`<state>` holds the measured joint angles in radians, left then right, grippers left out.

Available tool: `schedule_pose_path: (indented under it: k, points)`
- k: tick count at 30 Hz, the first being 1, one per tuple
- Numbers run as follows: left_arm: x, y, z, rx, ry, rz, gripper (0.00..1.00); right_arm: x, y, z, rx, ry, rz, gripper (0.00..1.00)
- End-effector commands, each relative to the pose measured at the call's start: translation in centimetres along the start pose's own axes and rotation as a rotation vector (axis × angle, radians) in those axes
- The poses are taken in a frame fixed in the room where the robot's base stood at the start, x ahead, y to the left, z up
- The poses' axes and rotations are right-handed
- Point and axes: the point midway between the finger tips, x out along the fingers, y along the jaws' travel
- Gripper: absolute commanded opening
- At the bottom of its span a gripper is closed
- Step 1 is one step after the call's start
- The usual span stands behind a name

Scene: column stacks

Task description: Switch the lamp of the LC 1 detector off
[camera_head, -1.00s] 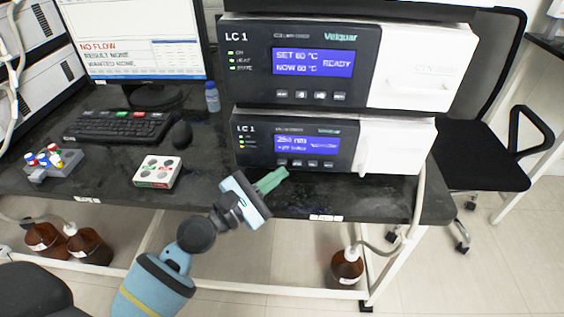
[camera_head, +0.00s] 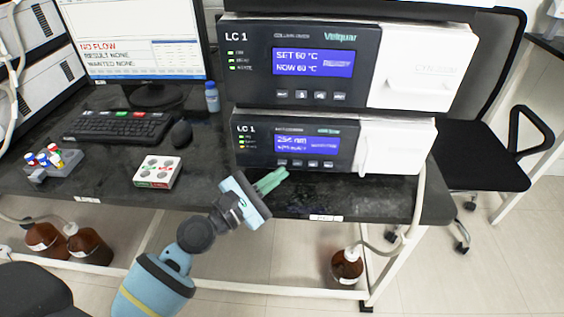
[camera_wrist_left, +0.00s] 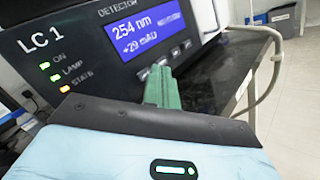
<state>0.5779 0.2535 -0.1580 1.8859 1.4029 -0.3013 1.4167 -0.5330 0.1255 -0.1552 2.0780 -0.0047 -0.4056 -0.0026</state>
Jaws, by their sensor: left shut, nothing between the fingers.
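The LC 1 detector (camera_head: 395,147) is the lower, dark-fronted box with a white right part. It also shows in the left wrist view (camera_wrist_left: 60,20), where its blue screen (camera_wrist_left: 146,28) reads 254 nm and about +29 mAU. Beside its label, the ON and LAMP lights (camera_wrist_left: 55,78) are green and the STATE light is orange. A row of small buttons (camera_head: 297,163) lies under the screen. My left gripper (camera_head: 284,173) is shut and empty, its green fingers just in front of and below the button row. In the wrist view the fingertips (camera_wrist_left: 160,72) cover part of that row; contact cannot be told.
An upper LC 1 unit (camera_head: 420,82) sits above the detector, showing 60 °C. A vial rack (camera_head: 157,171), mouse (camera_head: 181,134) and keyboard (camera_head: 115,126) stand left. A tube (camera_head: 419,200) hangs at the right. Dark bench top is clear before the detector.

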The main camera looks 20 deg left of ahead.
Motion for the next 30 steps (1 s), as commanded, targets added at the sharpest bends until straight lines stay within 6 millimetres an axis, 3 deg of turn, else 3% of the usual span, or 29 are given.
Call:
schedule_pose_path:
  k: [30]
  points:
    - [0.6, 0.44, -0.44, 0.001, 0.0, 0.0, 0.0, 0.06, -0.2, 0.3, 0.009, -0.005, 0.0, 0.0]
